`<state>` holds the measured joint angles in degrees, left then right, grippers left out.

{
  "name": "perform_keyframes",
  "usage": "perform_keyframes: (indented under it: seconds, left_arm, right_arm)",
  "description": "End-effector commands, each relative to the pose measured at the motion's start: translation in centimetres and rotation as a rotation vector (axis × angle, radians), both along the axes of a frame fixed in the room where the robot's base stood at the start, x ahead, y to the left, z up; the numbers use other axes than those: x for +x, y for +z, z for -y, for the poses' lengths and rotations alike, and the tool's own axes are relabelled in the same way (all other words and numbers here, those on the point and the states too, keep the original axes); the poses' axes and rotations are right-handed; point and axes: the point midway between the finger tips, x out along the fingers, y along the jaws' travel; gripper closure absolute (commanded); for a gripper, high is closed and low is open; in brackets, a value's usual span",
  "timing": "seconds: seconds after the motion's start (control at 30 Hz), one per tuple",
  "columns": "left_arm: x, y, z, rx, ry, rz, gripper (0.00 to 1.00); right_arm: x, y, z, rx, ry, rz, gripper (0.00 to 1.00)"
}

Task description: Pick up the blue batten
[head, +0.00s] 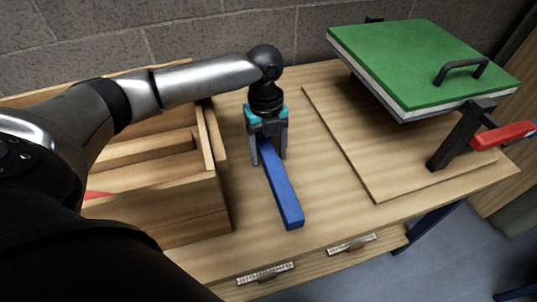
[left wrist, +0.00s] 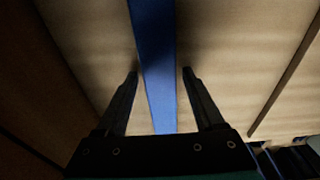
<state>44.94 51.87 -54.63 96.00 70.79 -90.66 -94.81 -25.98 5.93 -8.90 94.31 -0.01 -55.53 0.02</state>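The blue batten (head: 283,193) lies on the wooden table, its near end toward the table's front edge and its far end under my left gripper. My left gripper (head: 269,162) points down over the far part of the batten, with one finger on each side of it. In the left wrist view the batten (left wrist: 155,60) runs between the two open fingers (left wrist: 160,72), with a gap visible on both sides. The far end of the batten is hidden by the gripper in the head view. My right gripper is not in view.
A wooden box with compartments (head: 218,180) stands close on the left of the batten. On the right, a green-topped panel with a black handle (head: 420,60) stands over a thin wooden board (head: 375,185). A red-handled clamp (head: 502,135) is at the right.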

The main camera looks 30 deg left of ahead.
Motion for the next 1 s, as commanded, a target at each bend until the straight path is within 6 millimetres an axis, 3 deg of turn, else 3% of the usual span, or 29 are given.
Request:
perform_keyframes:
  seconds: [0.07, 0.6, 1.0]
  left_arm:
    - [0.01, 0.01, 0.01, 0.000, 0.000, 0.000, 0.40]
    - [0.01, 0.03, -0.01, 0.000, 0.000, 0.000, 1.00]
    - [0.05, 0.09, -0.01, 0.000, 0.000, 0.001, 1.00]
  right_arm:
    - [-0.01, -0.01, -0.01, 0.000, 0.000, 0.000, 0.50]
    - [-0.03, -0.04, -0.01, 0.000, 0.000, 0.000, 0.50]
    - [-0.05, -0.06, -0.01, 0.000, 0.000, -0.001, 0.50]
